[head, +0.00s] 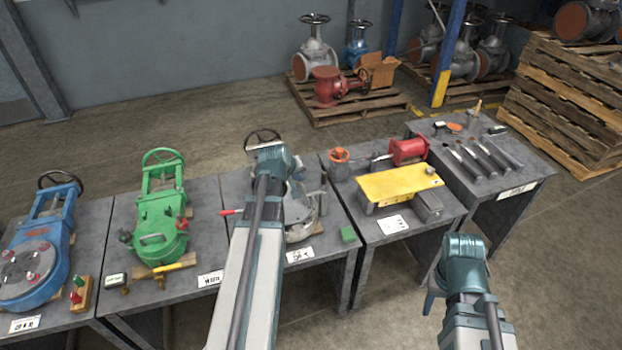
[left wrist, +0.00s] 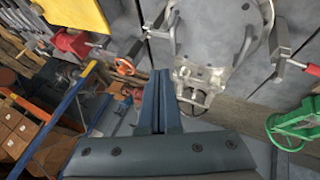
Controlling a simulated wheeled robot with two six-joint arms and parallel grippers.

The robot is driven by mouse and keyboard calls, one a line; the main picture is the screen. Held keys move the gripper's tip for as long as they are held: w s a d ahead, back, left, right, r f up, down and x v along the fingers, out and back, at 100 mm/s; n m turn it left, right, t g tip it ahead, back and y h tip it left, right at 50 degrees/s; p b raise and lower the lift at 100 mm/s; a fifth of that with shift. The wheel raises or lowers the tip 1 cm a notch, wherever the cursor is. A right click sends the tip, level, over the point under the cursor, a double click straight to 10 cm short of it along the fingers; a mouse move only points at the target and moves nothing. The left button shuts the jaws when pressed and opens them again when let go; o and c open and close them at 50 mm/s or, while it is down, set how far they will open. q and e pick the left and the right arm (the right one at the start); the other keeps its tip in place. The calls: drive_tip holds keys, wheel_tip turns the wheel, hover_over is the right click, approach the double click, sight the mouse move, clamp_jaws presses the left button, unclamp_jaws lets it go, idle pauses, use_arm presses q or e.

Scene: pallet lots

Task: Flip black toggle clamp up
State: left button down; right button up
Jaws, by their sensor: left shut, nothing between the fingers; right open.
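A grey round valve body (head: 302,225) lies on the third table, and my left arm covers much of it. A clamp with a dark lever (head: 323,193) stands at its right side, its lever looking roughly upright. In the left wrist view a dark clamp (left wrist: 158,22) shows at the left edge of the grey plate, just beyond my fingertips. A second clamp, with a red-tipped lever (head: 229,212), juts out at the left side. My left gripper (left wrist: 160,75) is shut and empty; contact with the clamp cannot be told. My right gripper (head: 461,262) is open, away from the tables.
The green valve (head: 160,220) and blue valve (head: 38,262) stand on tables to the left.

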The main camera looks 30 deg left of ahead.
use_arm(q)
drive_tip(key=b+x, duration=0.8)
drive_tip(key=x, duration=0.2)
drive_tip(key=shift+f, duration=0.2)
drive_tip(key=w, duration=0.1)
drive_tip(key=w+d, duration=0.2)
drive_tip(key=shift+w+r+p, duration=0.1)
drive_tip(key=shift+r+p, duration=0.2)
drive_tip(key=shift+p, duration=0.1)
drive_tip(key=shift+w+r, duration=0.1)
